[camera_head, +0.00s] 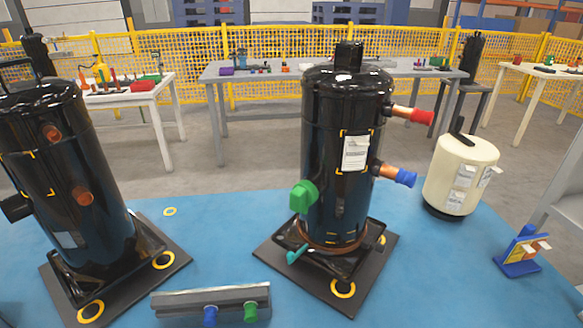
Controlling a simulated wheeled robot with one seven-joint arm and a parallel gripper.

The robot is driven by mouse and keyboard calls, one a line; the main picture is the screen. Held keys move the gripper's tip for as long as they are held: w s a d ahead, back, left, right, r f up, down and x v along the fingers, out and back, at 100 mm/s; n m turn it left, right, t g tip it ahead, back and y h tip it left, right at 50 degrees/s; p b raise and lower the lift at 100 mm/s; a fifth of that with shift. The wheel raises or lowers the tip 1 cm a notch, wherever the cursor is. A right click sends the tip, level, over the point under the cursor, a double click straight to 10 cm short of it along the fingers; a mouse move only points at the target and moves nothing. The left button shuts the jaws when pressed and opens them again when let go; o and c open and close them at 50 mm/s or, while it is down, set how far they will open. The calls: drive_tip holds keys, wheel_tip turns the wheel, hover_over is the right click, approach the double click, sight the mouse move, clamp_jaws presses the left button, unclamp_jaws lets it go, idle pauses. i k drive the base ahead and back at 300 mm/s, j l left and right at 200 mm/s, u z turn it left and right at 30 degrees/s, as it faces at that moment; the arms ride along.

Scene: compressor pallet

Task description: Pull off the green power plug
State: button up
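A tall black compressor (330,120) stands upright on a dark base plate (348,303) in the middle. A green power plug (303,196) sits on the lower left side of this compressor and sticks out toward the left. Red (420,116) and blue (405,178) caps cover the copper stubs on its right side. A small teal piece (296,256) shows near its foot. My gripper is not in view.
Another black compressor (62,170) stands at left, and a cream one (460,172) at right. A grey bar (210,298) with blue and green pieces lies in front. A blue stand (520,258) is at right. Tables (215,72) and yellow fencing (285,46) stand behind.

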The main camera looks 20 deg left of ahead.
sight(304, 193)
drive_tip(key=j+z, duration=0.4)
drive_tip(key=j, duration=0.95)
